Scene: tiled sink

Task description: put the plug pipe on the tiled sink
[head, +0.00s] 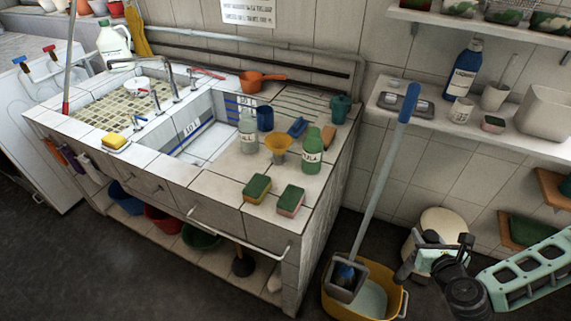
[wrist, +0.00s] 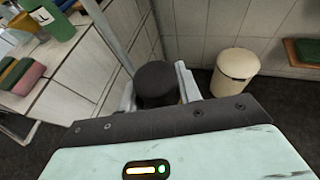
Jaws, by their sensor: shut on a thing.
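The tiled sink (head: 185,172) fills the left and middle of the head view, with a tiled basin, a sunken basin and a counter holding several items. Its tiled counter also shows at the left of the wrist view (wrist: 75,72). My gripper (head: 436,258) is right of the sink, out beyond the counter's right end. In the wrist view a dark, round-ended cylinder, which looks like the plug pipe (wrist: 155,82), sits between the two pale fingers, and my gripper is shut on it. Its lower part is hidden by my gripper, and it is not clear in the head view.
A yellow mop bucket (head: 330,305) with a blue-topped mop (head: 385,175) stands between my gripper and the sink. A cream bin (head: 440,222) is behind my gripper. Green sponges (head: 257,187), a green bottle (head: 312,152) and a yellow funnel (head: 278,145) crowd the counter's right part.

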